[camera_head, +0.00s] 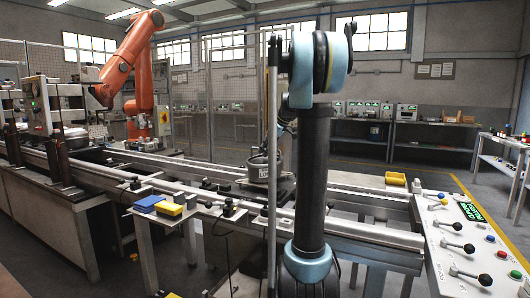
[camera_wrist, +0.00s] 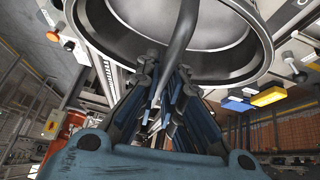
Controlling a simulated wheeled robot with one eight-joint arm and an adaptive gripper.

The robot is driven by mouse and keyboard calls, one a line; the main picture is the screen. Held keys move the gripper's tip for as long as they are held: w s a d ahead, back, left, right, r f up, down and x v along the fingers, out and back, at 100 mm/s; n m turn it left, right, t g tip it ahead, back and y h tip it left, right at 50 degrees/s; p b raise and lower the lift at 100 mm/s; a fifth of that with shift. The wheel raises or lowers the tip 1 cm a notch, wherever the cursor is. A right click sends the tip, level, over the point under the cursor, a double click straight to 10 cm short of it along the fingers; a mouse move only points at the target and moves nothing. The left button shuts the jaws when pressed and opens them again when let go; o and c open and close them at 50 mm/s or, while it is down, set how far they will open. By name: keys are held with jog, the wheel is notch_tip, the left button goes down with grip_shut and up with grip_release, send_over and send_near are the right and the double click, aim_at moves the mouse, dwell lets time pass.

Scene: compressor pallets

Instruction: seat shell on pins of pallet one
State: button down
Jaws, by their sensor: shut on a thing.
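The shell (camera_head: 260,169) is a grey round metal pot in the head view, over the conveyor just left of my arm's column. In the wrist view the shell (camera_wrist: 103,40) fills the top as a wide ring with a pale interior, and a curved bar crosses it. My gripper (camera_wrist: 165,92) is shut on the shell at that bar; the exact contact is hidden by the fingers. In the head view my arm hides most of the gripper. A dark pallet (camera_head: 284,189) lies under the shell. Its pins cannot be made out, nor whether the shell touches it.
The conveyor rails (camera_head: 190,188) run across the middle. A side table holds a blue block (camera_head: 149,203) and a yellow block (camera_head: 169,209). A control panel (camera_head: 470,245) with levers stands at right. An orange robot arm (camera_head: 134,58) stands at back left, near mesh fencing.

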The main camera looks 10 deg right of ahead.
jog(key=shift+f, duration=1.1)
dwell(0.3)
jog(key=c, duration=1.7)
grip_release()
jog(key=shift+o, duration=0.2)
jog(key=shift+f, duration=0.1)
jog(key=v, duration=1.2)
